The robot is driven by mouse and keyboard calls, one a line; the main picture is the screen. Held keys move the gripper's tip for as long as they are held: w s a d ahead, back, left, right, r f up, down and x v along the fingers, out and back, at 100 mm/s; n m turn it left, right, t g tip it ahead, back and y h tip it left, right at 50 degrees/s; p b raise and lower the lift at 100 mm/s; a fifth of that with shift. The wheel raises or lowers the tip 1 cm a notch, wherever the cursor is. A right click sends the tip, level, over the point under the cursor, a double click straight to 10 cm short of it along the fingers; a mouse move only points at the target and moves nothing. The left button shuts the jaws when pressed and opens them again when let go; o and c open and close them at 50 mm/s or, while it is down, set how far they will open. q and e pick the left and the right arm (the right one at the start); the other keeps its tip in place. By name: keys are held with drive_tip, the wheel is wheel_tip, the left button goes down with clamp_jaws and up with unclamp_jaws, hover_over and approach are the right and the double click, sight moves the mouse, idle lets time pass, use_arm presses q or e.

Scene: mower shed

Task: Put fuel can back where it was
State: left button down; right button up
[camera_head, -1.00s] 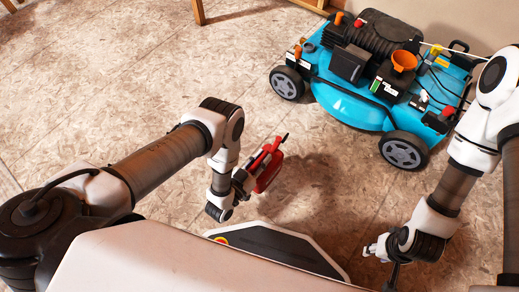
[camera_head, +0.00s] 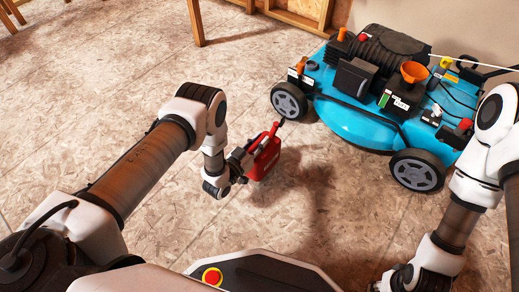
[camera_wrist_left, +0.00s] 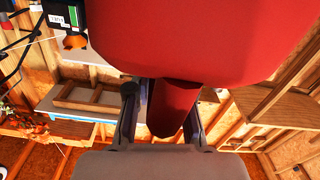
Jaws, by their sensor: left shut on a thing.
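The red fuel can (camera_head: 264,158) with a dark spout tip is held off the floor in front of the mower in the head view. My left gripper (camera_head: 240,163) is shut on it from its left side. In the left wrist view the can's red body (camera_wrist_left: 200,35) fills the top, and a red part of it sits between the two fingers (camera_wrist_left: 160,115). My right arm comes down at the right edge of the head view; its gripper (camera_head: 385,284) is mostly cut off at the bottom, so its fingers are unclear.
A blue lawn mower (camera_head: 350,122) with an orange funnel (camera_head: 413,72) stands on the floor at the upper right. Wooden furniture legs (camera_head: 196,22) and a wooden frame (camera_head: 300,14) are at the top. The floor at left and centre is clear.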

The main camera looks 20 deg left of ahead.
sight(264, 150)
use_arm(q)
wheel_tip(264, 150, down, 3)
drive_tip(key=shift+r+b, duration=0.1)
drive_tip(key=shift+b, duration=0.45)
drive_tip(key=shift+r, duration=0.25)
drive_tip(key=shift+f, duration=0.15)
drive_tip(key=c, duration=1)
unclamp_jaws()
use_arm(e)
wheel_tip(264, 150, down, 2)
drive_tip(key=shift+f, duration=0.1)
